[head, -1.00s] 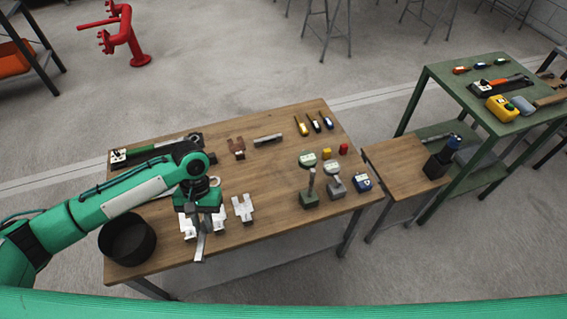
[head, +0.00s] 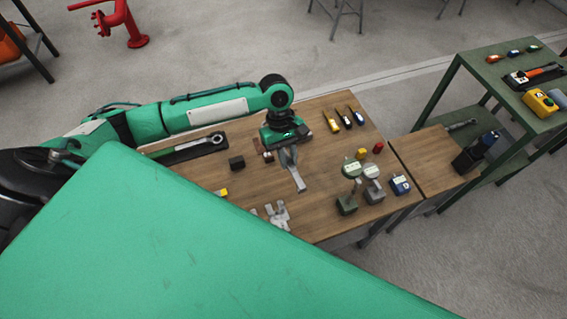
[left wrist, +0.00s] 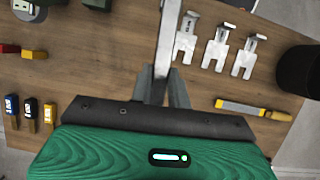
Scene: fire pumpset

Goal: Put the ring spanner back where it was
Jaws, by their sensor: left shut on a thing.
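My left gripper (head: 288,152) is above the middle of the wooden table, shut on a long, flat grey metal bar, which I take to be the ring spanner (head: 297,178). The bar slants down toward the front in the head view. In the left wrist view it runs from between the fingers (left wrist: 162,98) up past the top edge, so the spanner's far end (left wrist: 165,40) is cut off. I cannot make out a ring on it. My right gripper is not in view.
A dark tray with a wrench (head: 200,148) lies at the table's back left. White notched brackets (left wrist: 216,48) and a yellow-handled tool (left wrist: 255,108) lie nearby. Gauges on stands (head: 352,168) stand to the right. A broad green surface hides the table's front left.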

